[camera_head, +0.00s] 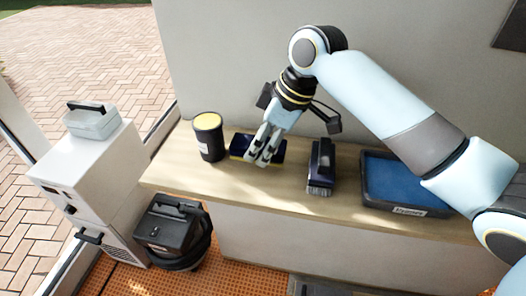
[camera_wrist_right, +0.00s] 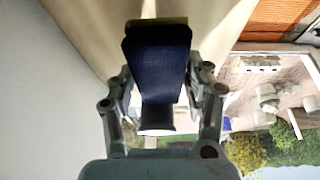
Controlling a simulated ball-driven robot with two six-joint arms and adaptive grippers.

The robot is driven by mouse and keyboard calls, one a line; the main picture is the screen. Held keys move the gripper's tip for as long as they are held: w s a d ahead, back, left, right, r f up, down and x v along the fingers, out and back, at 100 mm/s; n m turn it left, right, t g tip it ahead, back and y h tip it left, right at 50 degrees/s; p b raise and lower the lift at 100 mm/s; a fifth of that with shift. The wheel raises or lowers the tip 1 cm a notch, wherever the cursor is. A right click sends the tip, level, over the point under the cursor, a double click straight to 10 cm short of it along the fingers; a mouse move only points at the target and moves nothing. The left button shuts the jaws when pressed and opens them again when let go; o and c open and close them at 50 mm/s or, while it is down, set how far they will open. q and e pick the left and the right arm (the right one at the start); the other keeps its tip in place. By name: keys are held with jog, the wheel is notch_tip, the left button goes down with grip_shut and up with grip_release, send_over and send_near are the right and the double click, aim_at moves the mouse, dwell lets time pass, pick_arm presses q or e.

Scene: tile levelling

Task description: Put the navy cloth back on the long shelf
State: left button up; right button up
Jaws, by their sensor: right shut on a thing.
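The navy cloth (camera_head: 239,143) is a folded dark-blue block with a yellowish edge, at the long shelf (camera_head: 285,185) between the yellow-topped canister and the dark brush. My right gripper (camera_head: 262,155) comes down from above and is shut on the cloth, covering part of it. The right wrist view shows the cloth (camera_wrist_right: 158,65) between the two fingers (camera_wrist_right: 162,95), with the pale wooden shelf behind its far end. I cannot tell whether the cloth rests on the shelf or hangs just over it. My left gripper is not in view.
On the shelf stand a dark canister with a yellow top (camera_head: 208,138), a dark brush (camera_head: 321,166) and a blue-lined tray (camera_head: 392,182). A black toolbox (camera_head: 168,228) sits below left, beside a white cabinet (camera_head: 88,175). A wall (camera_head: 215,60) rises behind the shelf.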

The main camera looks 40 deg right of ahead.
jog(key=shift+s+f, duration=0.1)
jog(key=shift+f, duration=1.45)
jog(key=o, duration=1)
jog(key=shift+d+r, duration=0.1)
jog(key=v, duration=1.1)
jog(key=shift+s+d+r, duration=0.1)
jog(key=shift+d+r, duration=0.05)
jog(key=shift+r, duration=0.2)
jog(key=shift+s, duration=0.1)
